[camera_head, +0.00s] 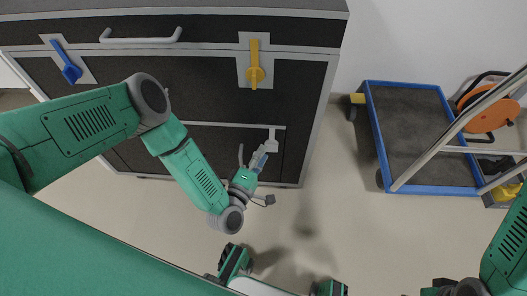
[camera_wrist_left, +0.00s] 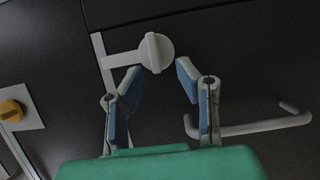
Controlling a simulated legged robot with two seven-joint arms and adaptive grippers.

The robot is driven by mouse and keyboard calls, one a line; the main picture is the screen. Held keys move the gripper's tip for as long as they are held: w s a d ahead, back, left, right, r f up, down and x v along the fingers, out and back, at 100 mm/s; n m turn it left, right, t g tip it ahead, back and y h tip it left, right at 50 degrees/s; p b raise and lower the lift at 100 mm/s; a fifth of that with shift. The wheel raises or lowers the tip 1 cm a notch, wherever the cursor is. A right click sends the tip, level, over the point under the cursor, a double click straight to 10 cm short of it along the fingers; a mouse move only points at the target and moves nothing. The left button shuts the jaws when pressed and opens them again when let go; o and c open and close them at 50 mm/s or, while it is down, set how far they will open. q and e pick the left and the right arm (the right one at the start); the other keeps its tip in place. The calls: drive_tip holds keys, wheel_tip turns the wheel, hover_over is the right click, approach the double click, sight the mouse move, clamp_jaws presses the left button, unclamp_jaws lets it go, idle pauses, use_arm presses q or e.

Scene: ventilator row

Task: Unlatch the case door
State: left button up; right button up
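The dark case front (camera_head: 205,95) fills the upper left of the head view. A pale latch with a round turn-knob (camera_wrist_left: 155,52) sits on its lower panel; its mount (camera_head: 271,143) shows in the head view. My left gripper (camera_head: 262,160) is close to the latch. In the left wrist view the left gripper (camera_wrist_left: 159,84) is open and empty. The knob lies just beyond and between its two blue-padded fingers, with no clear contact. A pale bar handle (camera_wrist_left: 255,127) is on the panel right of the fingers. My right gripper is not in view.
A yellow lever (camera_head: 254,64) and a blue lever (camera_head: 68,62) are on the case above the panel. A grey bar handle (camera_head: 140,36) is on the top strip. A blue-edged cart (camera_head: 378,135) stands at right. Floor between case and cart is clear.

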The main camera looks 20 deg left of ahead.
use_arm(q)
drive_tip(key=s+a, duration=0.1)
drive_tip(key=s, duration=0.9)
drive_tip(key=shift+s+a, duration=0.15)
drive_tip(key=shift+s, duration=0.2)
drive_tip(key=shift+f, duration=0.1)
